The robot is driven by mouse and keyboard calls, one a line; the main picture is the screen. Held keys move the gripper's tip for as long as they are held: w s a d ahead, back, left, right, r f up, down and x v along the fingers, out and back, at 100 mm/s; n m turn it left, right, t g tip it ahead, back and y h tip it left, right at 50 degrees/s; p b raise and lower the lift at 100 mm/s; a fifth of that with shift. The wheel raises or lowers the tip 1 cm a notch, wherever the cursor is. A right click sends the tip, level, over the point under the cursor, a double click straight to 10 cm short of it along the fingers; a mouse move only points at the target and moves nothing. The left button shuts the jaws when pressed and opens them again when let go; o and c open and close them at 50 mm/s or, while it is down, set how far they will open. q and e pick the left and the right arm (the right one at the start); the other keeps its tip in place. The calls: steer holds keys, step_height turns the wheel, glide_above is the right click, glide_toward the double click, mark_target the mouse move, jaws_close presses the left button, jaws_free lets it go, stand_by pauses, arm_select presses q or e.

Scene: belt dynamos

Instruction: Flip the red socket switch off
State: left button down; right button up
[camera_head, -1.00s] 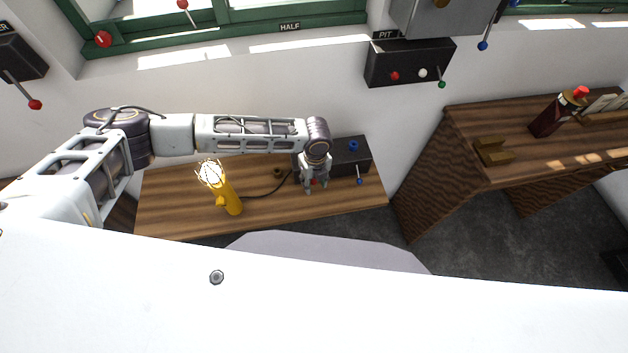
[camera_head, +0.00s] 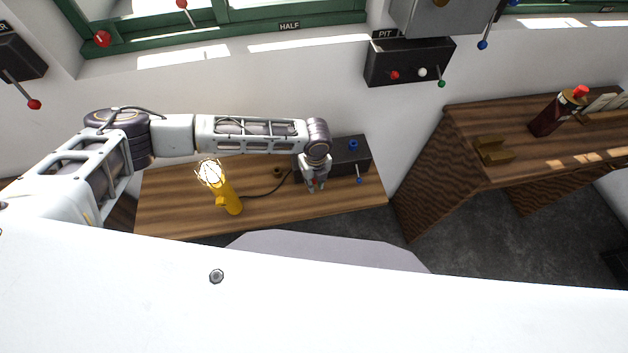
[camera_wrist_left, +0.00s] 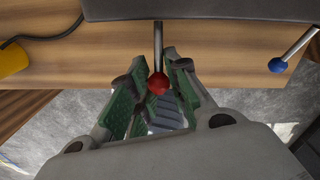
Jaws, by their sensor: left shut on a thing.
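A dark socket box (camera_head: 350,160) stands at the back of the low wooden bench, with a blue socket on top. The red socket switch is a metal lever with a red ball tip (camera_wrist_left: 158,84), sticking out from the box's front. My left gripper (camera_head: 316,187) is in front of the box, shut on the red switch. In the left wrist view, the ball sits between the green-padded fingers. In the head view the gripper hides most of the lever. My right gripper is not in view.
A blue-tipped switch (camera_head: 359,180) sits just right of the gripper; it also shows in the left wrist view (camera_wrist_left: 278,65). A yellow lamp (camera_head: 228,194) with a black cable stands left on the bench (camera_head: 165,215). A wall box marked PIT (camera_head: 410,62) hangs above.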

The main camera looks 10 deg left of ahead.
arm_select(q)
steer(key=shift+s+f+t, duration=0.15)
steer(key=shift+t, duration=0.15)
steer(key=shift+s+f+t+y, duration=0.2)
steer(key=shift+f+t+y, duration=0.45)
steer(key=shift+t, duration=0.55)
steer(key=shift+f+t+y, duration=0.25)
steer(key=shift+f+t, duration=0.4)
steer(key=shift+t, duration=0.45)
steer(key=shift+f+t+y, duration=0.4)
steer(key=shift+f+t, duration=0.35)
steer(key=shift+t, duration=0.55)
steer(key=shift+w+a+f+t+y, duration=0.1)
steer(key=shift+w+f+t+y, duration=0.15)
steer(key=shift+t, duration=0.45)
steer(key=shift+f, duration=0.15)
steer(key=c, duration=1.3)
jaws_free()
steer(key=shift+c, duration=0.2)
